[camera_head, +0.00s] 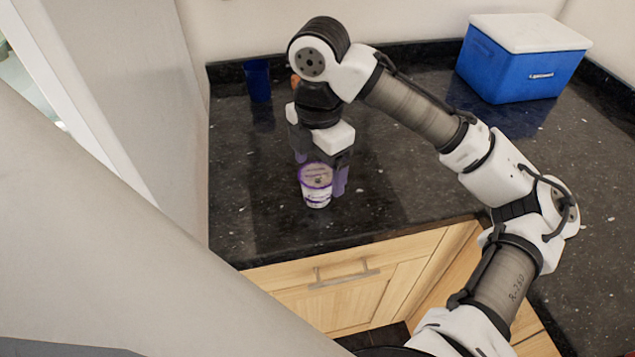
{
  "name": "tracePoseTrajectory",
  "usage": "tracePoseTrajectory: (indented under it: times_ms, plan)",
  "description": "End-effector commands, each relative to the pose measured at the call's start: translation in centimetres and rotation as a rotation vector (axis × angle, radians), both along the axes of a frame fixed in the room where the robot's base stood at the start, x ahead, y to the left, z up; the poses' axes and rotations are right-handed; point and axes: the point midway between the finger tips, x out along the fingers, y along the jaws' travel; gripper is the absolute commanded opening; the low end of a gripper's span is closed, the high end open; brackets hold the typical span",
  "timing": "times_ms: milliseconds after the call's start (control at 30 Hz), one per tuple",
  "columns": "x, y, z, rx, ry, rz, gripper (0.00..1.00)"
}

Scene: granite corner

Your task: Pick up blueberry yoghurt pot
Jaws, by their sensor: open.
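The blueberry yoghurt pot (317,189) is a small white and purple tub with a purple-rimmed lid. It stands upright on the dark granite counter (400,205), near the counter's front edge. My gripper (322,175) points down at the pot and is open. One purple-tipped finger shows at the right of the pot and the other at its upper left, partly behind it. I cannot tell whether either finger touches the pot.
A blue cooler box (522,66) with a white lid stands at the back right. A dark blue cup (258,80) stands at the back left. An orange thing (295,82) is mostly hidden behind my arm. The counter left of the pot is clear. Wooden cabinets (335,290) lie below the front edge.

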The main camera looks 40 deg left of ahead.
Motion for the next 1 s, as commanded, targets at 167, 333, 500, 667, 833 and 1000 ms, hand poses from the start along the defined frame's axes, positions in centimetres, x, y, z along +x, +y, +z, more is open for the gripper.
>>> tracePoseTrajectory:
  times_ms: [167, 333, 500, 667, 833, 1000]
  plan:
    - [0.1, 0.3, -1.5, 0.001, 0.003, 0.0, 0.83]
    - [0.2, 0.5, -4.0, -0.001, 0.0, -0.002, 0.83]
    - [0.2, 0.6, -5.3, 0.0, -0.001, -0.001, 0.83]
    - [0.2, 0.6, -5.3, 0.001, -0.001, -0.001, 0.83]
    - [0.2, 0.6, -5.3, 0.001, -0.001, -0.001, 0.66]
    - [0.2, 0.6, -5.3, 0.001, -0.001, -0.001, 0.43]
